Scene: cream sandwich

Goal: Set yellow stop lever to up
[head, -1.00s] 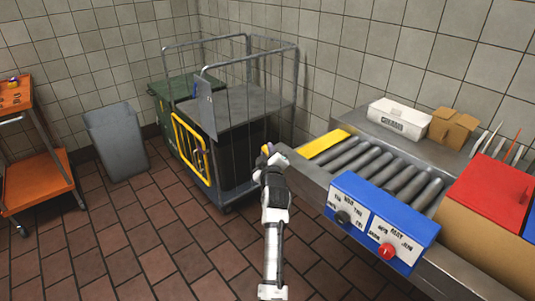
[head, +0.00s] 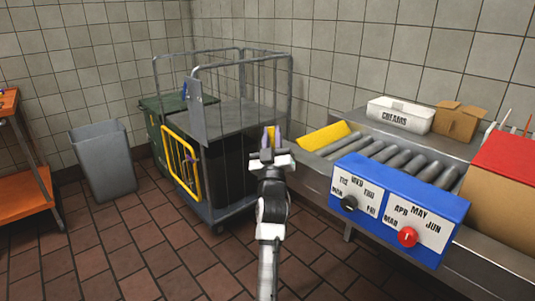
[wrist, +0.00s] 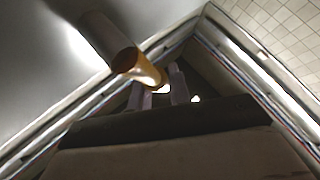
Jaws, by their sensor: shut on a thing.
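In the wrist view, a yellow lever end (wrist: 147,70) on a grey bar lies at the tips of my gripper's two fingers (wrist: 162,94). In the head view my gripper (head: 270,134) stands beside the left end of the conveyor, its fingers pointing up. A strip of yellow shows between the fingers, and the jaws are shut on it. The lever's lower part and pivot are hidden, so its exact angle is hard to tell. A wide yellow plate (head: 325,137) crosses the conveyor's left end, apart from the fingers, and looks tilted up.
The roller conveyor (head: 395,157) runs to the right, with a blue dial panel (head: 395,207) on its front. A wire cage trolley (head: 243,100) stands close behind my gripper. A grey bin (head: 103,163) is at left. The tiled floor in front is open.

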